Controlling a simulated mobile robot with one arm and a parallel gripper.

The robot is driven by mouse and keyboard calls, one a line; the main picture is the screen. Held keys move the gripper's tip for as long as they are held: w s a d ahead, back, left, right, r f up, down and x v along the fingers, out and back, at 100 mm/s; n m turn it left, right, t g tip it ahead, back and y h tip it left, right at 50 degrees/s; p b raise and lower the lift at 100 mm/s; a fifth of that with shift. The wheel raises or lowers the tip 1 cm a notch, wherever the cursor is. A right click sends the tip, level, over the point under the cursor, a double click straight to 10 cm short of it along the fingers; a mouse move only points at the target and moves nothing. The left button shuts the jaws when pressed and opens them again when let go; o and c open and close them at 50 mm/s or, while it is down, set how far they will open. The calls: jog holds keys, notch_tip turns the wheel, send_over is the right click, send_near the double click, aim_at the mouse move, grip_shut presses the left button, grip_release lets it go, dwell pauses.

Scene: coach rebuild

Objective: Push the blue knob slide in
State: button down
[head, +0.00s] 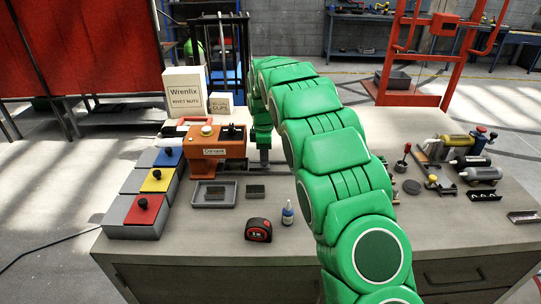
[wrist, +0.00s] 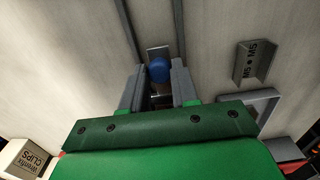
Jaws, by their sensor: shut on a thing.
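The blue knob (wrist: 159,69) shows in the wrist view between the two grey fingers of my gripper (wrist: 157,78). A small light grey plate (wrist: 158,51) shows just beyond it, and a shiny metal part shows below it. The fingers are shut on the knob; the exact contact is partly hidden. In the head view my gripper (head: 264,156) points down at the bench, right of the orange machine (head: 217,148). I cannot make out the knob there. How far the slide is in or out cannot be told.
A grey tray (head: 197,203), a dark bracket (head: 255,191), a tape measure (head: 258,230) and a small bottle (head: 288,213) lie in front. Blue, yellow and red lidded boxes (head: 146,211) stand at left. Cartons (head: 186,91) stand behind. Several cylinders lie at right.

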jog(key=c, duration=0.8)
grip_release()
jog(key=shift+a, duration=0.2)
jog(key=shift+c, duration=0.2)
jog(key=shift+r, duration=0.1)
notch_tip(320, 180, up, 7)
jog(key=shift+r, duration=0.3)
